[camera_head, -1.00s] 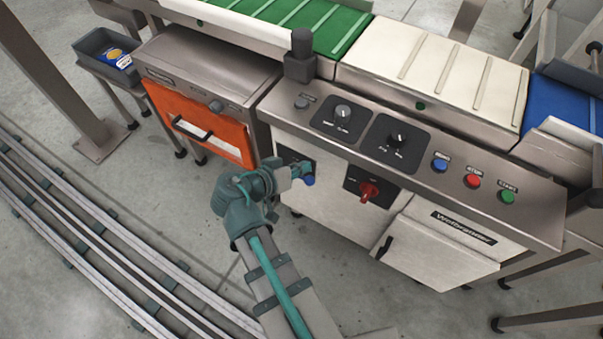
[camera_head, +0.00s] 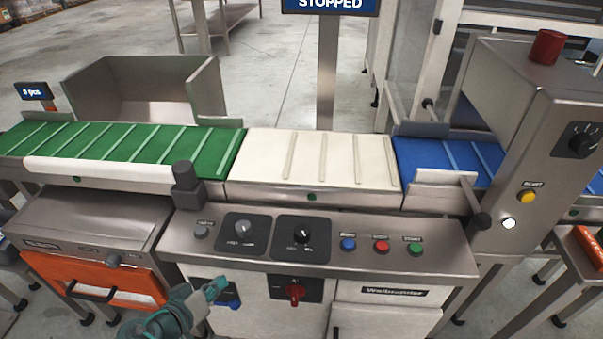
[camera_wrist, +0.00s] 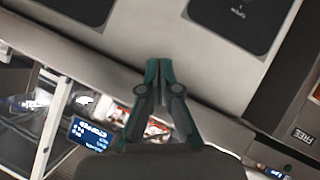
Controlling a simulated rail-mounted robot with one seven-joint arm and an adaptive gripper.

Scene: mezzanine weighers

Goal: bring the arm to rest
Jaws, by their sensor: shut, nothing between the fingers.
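My gripper (camera_head: 217,286) is teal and sits low in the head view, in front of the machine's front face, near a blue part (camera_head: 228,298) left of the red rotary switch (camera_head: 294,291). I cannot tell whether it touches that part. In the wrist view my gripper (camera_wrist: 158,68) shows its two fingers together with nothing between them. Past the tips is a light grey surface with dark plates (camera_wrist: 235,12).
The control panel (camera_head: 440,262) has dark knobs and blue, red and green buttons. Green, white and blue belts run behind it. An orange-fronted drawer (camera_head: 60,275) is at left. A sign reads "STOPPED" (camera_head: 330,4). A cabinet with a red top (camera_head: 545,47) stands at right.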

